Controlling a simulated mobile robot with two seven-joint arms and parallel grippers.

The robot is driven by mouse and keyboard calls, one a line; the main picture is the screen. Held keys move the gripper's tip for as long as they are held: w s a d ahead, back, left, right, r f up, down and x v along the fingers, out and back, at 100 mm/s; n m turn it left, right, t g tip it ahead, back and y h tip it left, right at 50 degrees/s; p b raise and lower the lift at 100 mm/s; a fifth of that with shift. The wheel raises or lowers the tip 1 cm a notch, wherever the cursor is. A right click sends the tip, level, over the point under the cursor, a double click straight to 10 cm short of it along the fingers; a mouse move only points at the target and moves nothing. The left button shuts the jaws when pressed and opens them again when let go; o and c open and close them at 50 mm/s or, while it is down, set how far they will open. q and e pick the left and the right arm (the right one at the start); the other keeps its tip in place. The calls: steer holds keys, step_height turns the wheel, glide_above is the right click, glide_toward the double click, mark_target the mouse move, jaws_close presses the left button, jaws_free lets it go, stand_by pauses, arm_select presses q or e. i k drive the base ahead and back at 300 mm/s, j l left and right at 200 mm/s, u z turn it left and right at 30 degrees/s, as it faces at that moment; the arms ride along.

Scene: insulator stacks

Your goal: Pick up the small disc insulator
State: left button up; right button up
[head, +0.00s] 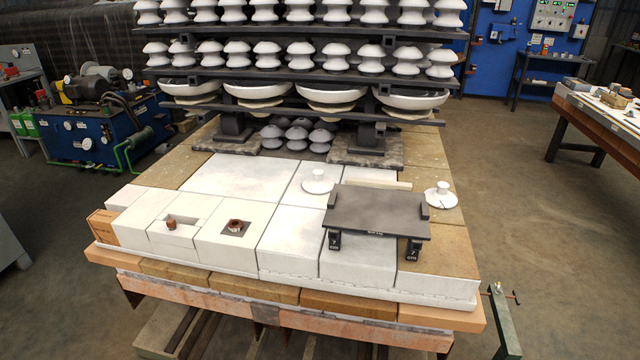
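Two small white disc insulators with raised knobs show in the head view. One disc insulator (317,186) lies on the white blocks just behind the left end of the dark raised plate. The other disc insulator (440,200) lies to the right of that plate, near the right edge of the block surface. They look close in size, and I cannot tell which one the task names. Neither of my grippers is in view.
The dark plate (375,211) stands on short labelled feet between the discs. A brown fitting (236,225) sits on the white blocks (290,240) at the left. Behind rises a rack (300,76) of white insulators, with large bowls (332,95) on its lower shelf.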

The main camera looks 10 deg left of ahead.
mark_target(317, 184)
steer(key=i+j+u, duration=0.2)
steer(key=j, duration=0.25)
steer(key=i+j+u, duration=0.2)
steer(key=j, duration=0.25)
steer(key=i+j+u, duration=0.25)
steer(key=j, duration=0.15)
steer(key=k, duration=0.05)
